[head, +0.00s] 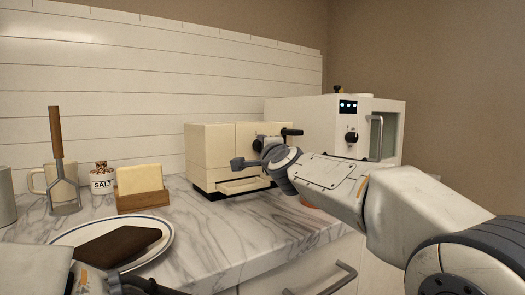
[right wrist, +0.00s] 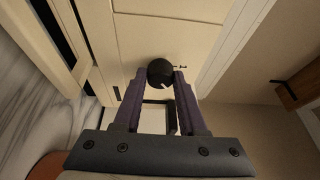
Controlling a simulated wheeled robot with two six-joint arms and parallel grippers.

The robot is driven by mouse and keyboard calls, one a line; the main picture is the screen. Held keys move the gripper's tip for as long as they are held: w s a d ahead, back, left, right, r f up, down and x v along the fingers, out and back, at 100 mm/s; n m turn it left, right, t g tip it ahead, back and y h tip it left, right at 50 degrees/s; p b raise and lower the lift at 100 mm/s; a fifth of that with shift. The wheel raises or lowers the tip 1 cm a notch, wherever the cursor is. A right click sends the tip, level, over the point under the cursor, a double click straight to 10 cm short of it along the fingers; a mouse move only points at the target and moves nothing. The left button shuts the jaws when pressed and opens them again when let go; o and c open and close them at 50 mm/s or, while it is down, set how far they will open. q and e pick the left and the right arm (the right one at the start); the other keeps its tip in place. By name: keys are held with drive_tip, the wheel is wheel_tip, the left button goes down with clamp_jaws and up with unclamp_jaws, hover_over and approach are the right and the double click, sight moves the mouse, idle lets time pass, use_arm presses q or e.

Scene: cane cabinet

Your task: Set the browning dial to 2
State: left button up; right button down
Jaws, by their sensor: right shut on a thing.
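The cream toaster (head: 210,150) stands on the marble counter, with a black lever (head: 292,132) at its upper right. Its round black browning dial (right wrist: 160,70) shows between my right fingertips in the right wrist view. A pale pointer mark shows on the dial's lower edge, and a small dark mark is printed on the panel right of it. I cannot read any numbers. My right gripper (right wrist: 160,78) is shut on the dial. In the head view, my right wrist hides part of the toaster's front. My left gripper (head: 140,284) is partly visible at the bottom edge; its jaws are unclear.
A white oven (head: 300,112) with its own black knob and lit display stands right of the toaster. Counter before the toaster is clear.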

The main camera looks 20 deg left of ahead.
drive_tip(key=shift+c, duration=2.3)
unclamp_jaws()
drive_tip(key=shift+s+d, duration=0.2)
drive_tip(key=shift+s, duration=0.15)
drive_tip(key=b+v, duration=0.2)
drive_tip(key=v, duration=0.7)
drive_tip(key=shift+s+d, duration=0.2)
drive_tip(key=shift+s, duration=0.15)
drive_tip(key=shift+r, duration=0.1)
